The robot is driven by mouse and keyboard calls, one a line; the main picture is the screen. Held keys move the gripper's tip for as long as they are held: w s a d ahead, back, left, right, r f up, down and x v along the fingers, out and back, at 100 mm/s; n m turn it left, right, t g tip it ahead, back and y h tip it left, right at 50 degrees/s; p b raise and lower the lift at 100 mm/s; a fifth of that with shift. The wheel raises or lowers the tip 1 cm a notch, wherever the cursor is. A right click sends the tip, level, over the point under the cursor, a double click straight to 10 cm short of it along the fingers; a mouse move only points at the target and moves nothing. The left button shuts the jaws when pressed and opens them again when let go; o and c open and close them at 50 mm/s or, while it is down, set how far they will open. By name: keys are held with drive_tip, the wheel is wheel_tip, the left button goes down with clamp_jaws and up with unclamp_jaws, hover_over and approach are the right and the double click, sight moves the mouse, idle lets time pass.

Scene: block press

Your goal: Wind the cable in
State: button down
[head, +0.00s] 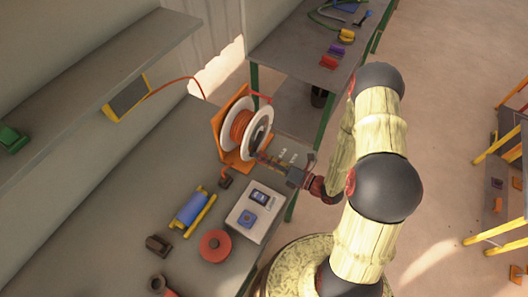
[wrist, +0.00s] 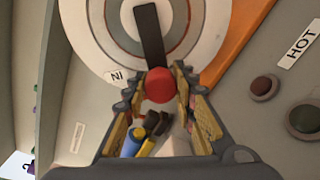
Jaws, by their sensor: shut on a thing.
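A cable reel (head: 257,137) with white flanges and orange cable wound on it stands in an orange frame (head: 223,134) at the table's edge. The loose cable (head: 178,82) runs from the reel's back to a yellow-edged box (head: 126,97). In the wrist view a dark crank arm (wrist: 149,35) sits on the reel's face and ends in a red knob (wrist: 159,86). My gripper (wrist: 159,92) is shut on the red knob, one finger on each side. In the head view my gripper (head: 264,160) is at the reel's near right side; the knob is hidden there.
A white panel box (head: 240,227), a blue roller (head: 189,209) and a red ring (head: 214,246) lie on the grey table nearby. Behind is another table (head: 280,48) with small coloured blocks. Open floor lies to the right.

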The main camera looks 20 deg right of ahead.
drive_tip(key=shift+s+a+r+m+p, duration=0.15)
drive_tip(key=shift+r+m+p, duration=0.3)
drive_tip(key=shift+m+p, duration=0.25)
drive_tip(key=c, duration=1.5)
unclamp_jaws()
drive_tip(key=shift+o, duration=0.4)
drive_tip(key=shift+s, duration=0.1)
drive_tip(key=v, duration=1.2)
